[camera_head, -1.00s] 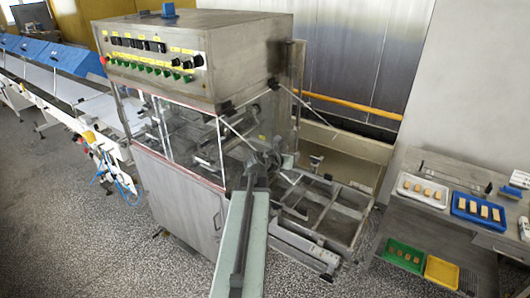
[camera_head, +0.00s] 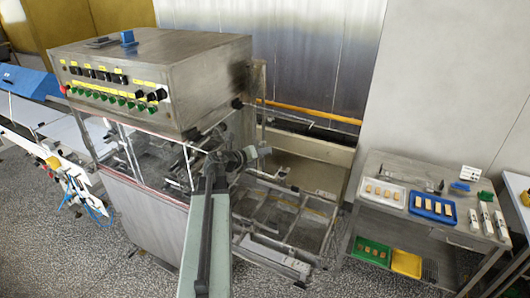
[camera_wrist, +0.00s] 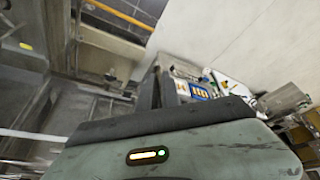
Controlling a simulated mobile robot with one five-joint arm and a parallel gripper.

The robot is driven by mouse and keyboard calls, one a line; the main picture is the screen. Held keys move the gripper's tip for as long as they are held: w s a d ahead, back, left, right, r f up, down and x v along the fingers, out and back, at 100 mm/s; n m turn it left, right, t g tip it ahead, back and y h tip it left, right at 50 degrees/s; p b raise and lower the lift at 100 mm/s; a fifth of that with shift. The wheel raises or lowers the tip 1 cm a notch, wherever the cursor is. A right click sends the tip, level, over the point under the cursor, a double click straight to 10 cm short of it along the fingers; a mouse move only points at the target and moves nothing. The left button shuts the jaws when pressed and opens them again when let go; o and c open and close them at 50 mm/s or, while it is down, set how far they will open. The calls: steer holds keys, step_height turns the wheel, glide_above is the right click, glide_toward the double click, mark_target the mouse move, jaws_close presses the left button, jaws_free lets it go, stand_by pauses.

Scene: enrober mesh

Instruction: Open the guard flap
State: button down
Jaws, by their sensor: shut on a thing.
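The enrober machine (camera_head: 150,75) is a steel box with rows of switches and green knobs and clear panels below. The guard flap (camera_head: 285,112) seems to be the clear panel at its right end. I make out mainly a thin edge rod sticking out to the right; the rest is hard to see. My gripper (camera_head: 258,153) is at the machine's open right end, below that rod, shut, apparently on the flap's lower part. The exact contact is too small to tell. In the wrist view my own arm link fills the bottom, and I cannot make out the held part.
The mesh conveyor frame (camera_head: 285,215) lies below and right of my gripper. A steel table (camera_head: 400,222) on the right bears a white tray (camera_head: 383,195) and a blue tray (camera_head: 432,207). Green (camera_head: 371,251) and yellow (camera_head: 406,262) trays sit underneath. Speckled floor is clear in front.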

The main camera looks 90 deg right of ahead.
steer(key=shift+s+a, duration=0.1)
steer(key=shift+s, duration=0.2)
steer(key=c, duration=1.9)
jaws_free()
steer(key=shift+o, duration=0.4)
steer(key=shift+s, duration=0.35)
steer(key=shift+w, duration=0.25)
